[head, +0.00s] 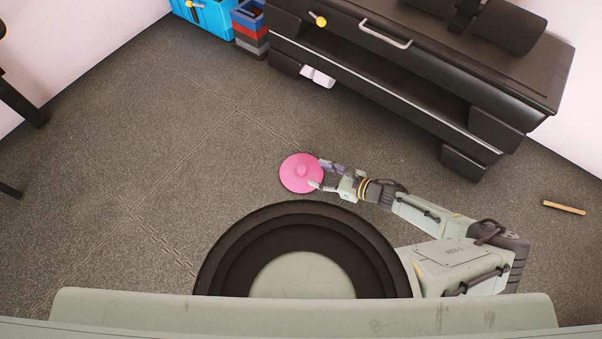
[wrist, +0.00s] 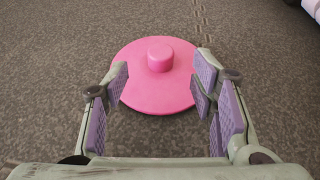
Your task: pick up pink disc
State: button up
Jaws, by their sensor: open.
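The pink disc (head: 296,179) lies flat on the grey floor in the head view, with a short round knob at its centre. It also shows in the wrist view (wrist: 151,96), ahead of and between the jaws. My gripper (head: 319,174) is at the right edge of the disc in the head view. In the wrist view my gripper (wrist: 160,84) is open, with purple pads on both sides of the disc's near part. The knob (wrist: 160,54) stands just beyond the fingertips, and nothing is held. I cannot tell whether the fingers touch the disc.
A black bench with drawers (head: 420,60) stands at the upper right. A blue bin (head: 205,15) and stacked crates (head: 250,30) are at the top. A wooden stick (head: 564,207) lies at the right. The floor left of the disc is clear.

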aim_at(303, 169)
jog(key=b+x, duration=0.1)
jog(key=x, duration=0.5)
jog(key=shift+f, duration=0.1)
jog(key=shift+c, duration=0.6)
jog(key=shift+d, duration=0.1)
grip_shut()
